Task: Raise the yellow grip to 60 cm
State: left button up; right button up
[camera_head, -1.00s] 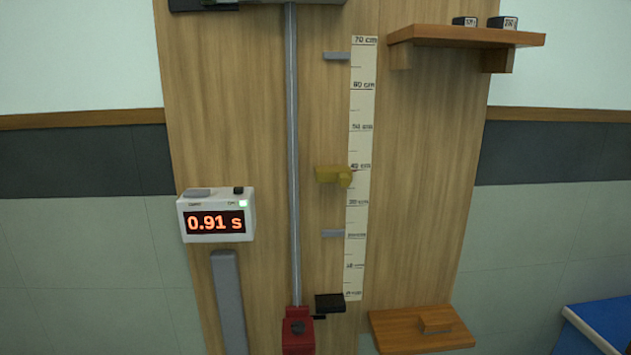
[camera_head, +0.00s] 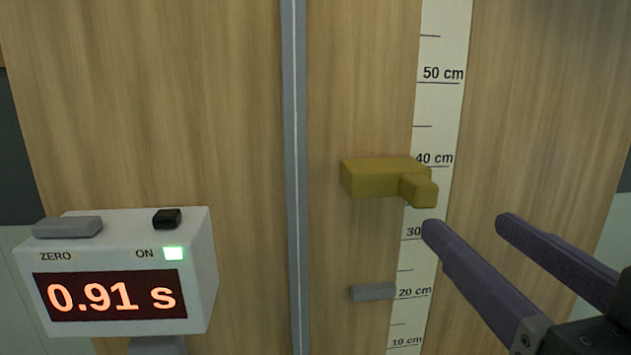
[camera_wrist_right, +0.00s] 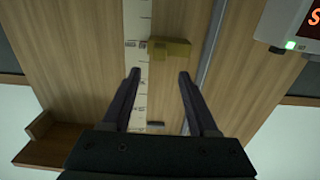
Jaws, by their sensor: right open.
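The yellow grip (camera_head: 380,178) sits beside the scale strip (camera_head: 443,110), level with about the 40 cm mark in the head view. A small block juts from its right end over the strip. My right gripper (camera_head: 462,222) comes in from the lower right, open and empty, its fingertips below and to the right of the grip. In the right wrist view the yellow grip (camera_wrist_right: 170,49) lies beyond the gap between the open fingers (camera_wrist_right: 159,75), and nothing is between them. My left gripper is not in view.
A timer box (camera_head: 130,270) reading 0.91 s stands at the left. A vertical grey rail (camera_head: 295,150) runs between it and the grip. A small grey tab (camera_head: 373,292) sits near 20 cm. A wooden ledge (camera_wrist_right: 45,125) shows in the wrist view.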

aim_at(428, 191)
jog(key=w+p, duration=0.3)
jog(key=w, duration=0.4)
jog(key=shift+w+a+r, duration=0.1)
jog(key=shift+w+r, duration=0.05)
jog(key=shift+w, duration=0.7)
grip_shut()
dwell(0.6)
